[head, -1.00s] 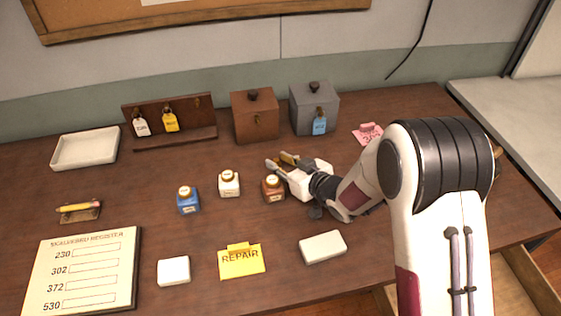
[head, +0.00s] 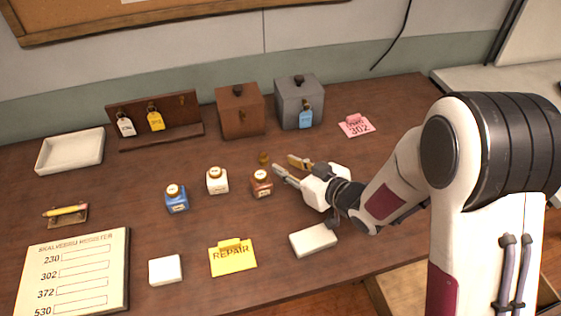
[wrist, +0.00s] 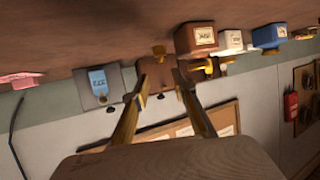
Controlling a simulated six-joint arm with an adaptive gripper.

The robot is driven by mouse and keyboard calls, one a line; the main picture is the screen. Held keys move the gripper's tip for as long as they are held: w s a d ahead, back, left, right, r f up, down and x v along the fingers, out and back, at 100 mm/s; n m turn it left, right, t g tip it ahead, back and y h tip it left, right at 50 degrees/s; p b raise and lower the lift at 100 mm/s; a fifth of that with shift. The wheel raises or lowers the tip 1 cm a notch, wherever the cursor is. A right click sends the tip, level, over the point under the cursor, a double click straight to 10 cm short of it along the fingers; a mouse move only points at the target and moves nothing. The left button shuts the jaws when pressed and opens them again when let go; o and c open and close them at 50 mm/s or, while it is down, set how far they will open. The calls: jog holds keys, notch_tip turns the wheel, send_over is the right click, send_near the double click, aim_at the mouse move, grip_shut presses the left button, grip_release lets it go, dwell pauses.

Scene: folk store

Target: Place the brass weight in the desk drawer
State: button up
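The brass weight (head: 263,157) is a small knobbed piece standing on the desk, behind the brown bottle and in front of the brown box. It also shows in the wrist view (wrist: 159,51), ahead of and between my fingertips. My gripper (head: 284,164) is open and empty, just right of the weight and apart from it. In the wrist view its two fingers (wrist: 160,76) are spread. An open wooden drawer (head: 400,290) shows below the desk's front right edge, partly hidden by my arm.
Blue, white and brown bottles (head: 261,183) stand left of my gripper. The brown box (head: 240,112) and grey box (head: 300,103) stand behind. A white block (head: 313,240), yellow REPAIR card (head: 232,258) and pink 302 tag (head: 356,126) lie on the desk.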

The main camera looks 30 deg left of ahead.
jog(key=shift+v, duration=1.2)
